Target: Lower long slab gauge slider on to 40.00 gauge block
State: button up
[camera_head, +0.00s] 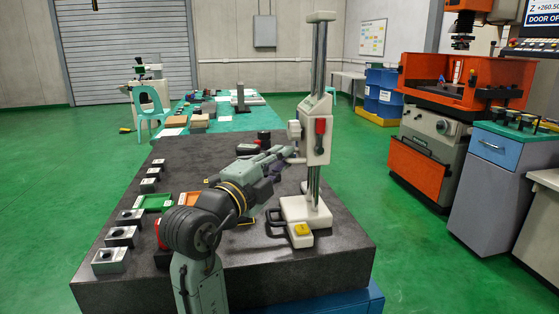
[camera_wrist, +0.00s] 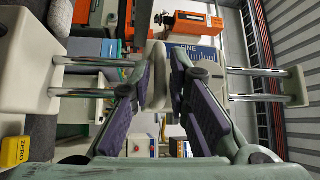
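The long slab gauge has a pale base (camera_head: 305,210), two upright bright rods and a pale slider (camera_head: 317,143) with a red part, about halfway up. My gripper (camera_head: 290,153) reaches the slider's left side from the left. In the wrist view my gripper (camera_wrist: 161,80) has its purple pads on both sides of a cream part (camera_wrist: 157,77) of the slider, seemingly touching it. Behind it the slider's blue face (camera_wrist: 195,54) reads "FINE". The gauge base (camera_wrist: 28,70) shows at the left there. I cannot make out the 40.00 gauge block; my arm covers part of the plate.
The dark granite plate (camera_head: 240,270) carries several metal blocks (camera_head: 122,236) along its left edge. A green tray (camera_head: 154,202) and an orange tray (camera_head: 188,199) lie behind my arm. A yellow ZERO button (camera_head: 302,230) is at the gauge's foot. A dark round object (camera_head: 264,137) stands behind.

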grip_shut()
jog(key=shift+f, duration=0.1)
notch_tip(320, 180, down, 6)
jog(key=b, duration=0.7)
jog(key=shift+o, duration=2)
grip_release()
jog(key=shift+r, duration=0.2)
